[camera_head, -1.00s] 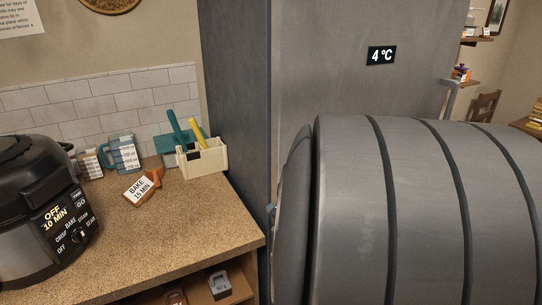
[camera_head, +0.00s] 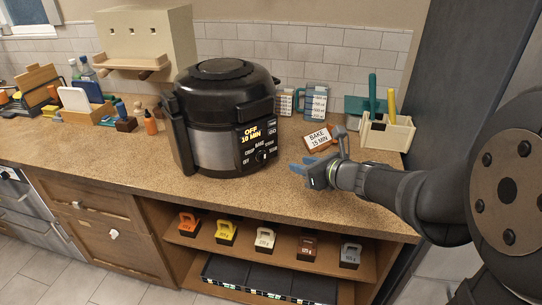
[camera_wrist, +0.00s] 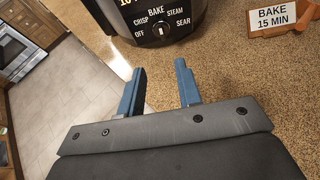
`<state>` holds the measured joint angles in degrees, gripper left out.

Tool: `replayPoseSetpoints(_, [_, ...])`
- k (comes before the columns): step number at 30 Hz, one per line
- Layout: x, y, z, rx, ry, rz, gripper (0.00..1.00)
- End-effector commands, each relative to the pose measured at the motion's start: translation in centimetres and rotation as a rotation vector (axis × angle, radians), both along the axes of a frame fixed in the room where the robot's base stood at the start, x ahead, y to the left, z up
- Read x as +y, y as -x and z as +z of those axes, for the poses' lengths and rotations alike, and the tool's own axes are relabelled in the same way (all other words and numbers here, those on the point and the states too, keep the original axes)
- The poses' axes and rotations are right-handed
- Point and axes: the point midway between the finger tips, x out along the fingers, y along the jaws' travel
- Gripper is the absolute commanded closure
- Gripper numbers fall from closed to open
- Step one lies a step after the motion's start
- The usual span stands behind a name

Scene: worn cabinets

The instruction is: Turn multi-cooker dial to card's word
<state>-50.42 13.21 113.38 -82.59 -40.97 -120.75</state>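The black multi-cooker (camera_head: 222,110) stands on the counter, its display reading OFF, 10 MIN. Its round dial (camera_head: 261,155) is low on the front panel, ringed by OFF, CRISP, BAKE, STEAM and SEAR; it also shows at the top of the wrist view (camera_wrist: 160,29). The card (camera_head: 319,138) reads BAKE 15 MIN and leans on a brown holder to the right of the cooker; it is at the top right of the wrist view (camera_wrist: 273,18). My gripper (camera_head: 299,169) is open and empty, in front and right of the dial, not touching it. The fingers (camera_wrist: 160,80) point toward the cooker.
Several coloured weight-like blocks (camera_head: 265,238) sit on the shelf below. The counter (camera_head: 225,195) in front of the cooker is clear.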

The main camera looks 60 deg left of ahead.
Motion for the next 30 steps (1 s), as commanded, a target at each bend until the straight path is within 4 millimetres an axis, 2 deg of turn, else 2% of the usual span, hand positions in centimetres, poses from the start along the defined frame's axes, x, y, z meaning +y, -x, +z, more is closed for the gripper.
replayPoseSetpoints(21, [11.5,1.0,-4.9,0.005,0.002,-0.001,0.68])
replayPoseSetpoints(30, [14.8,1.2,-6.3,0.004,0.001,-0.004,0.68])
